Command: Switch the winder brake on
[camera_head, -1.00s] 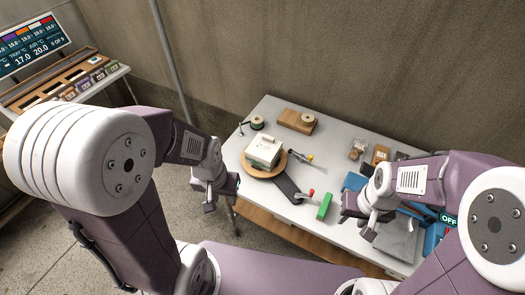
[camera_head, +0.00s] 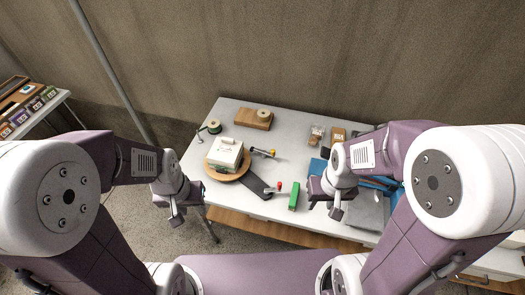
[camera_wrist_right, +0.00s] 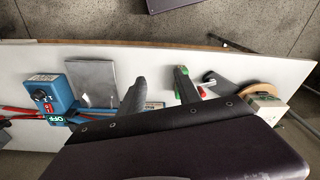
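A blue box (camera_wrist_right: 57,100) with a dark dial face and a lit green OFF sign (camera_wrist_right: 72,119) stands at the left in the right wrist view, with red bars beside it. In the head view my right arm hides it. I cannot tell for sure that it is the winder brake. My right gripper (camera_wrist_right: 161,84) is open and empty above the table, to the right of the box in that view; it also shows in the head view (camera_head: 325,207). My left gripper (camera_head: 176,208) looks open and empty, off the table's left edge.

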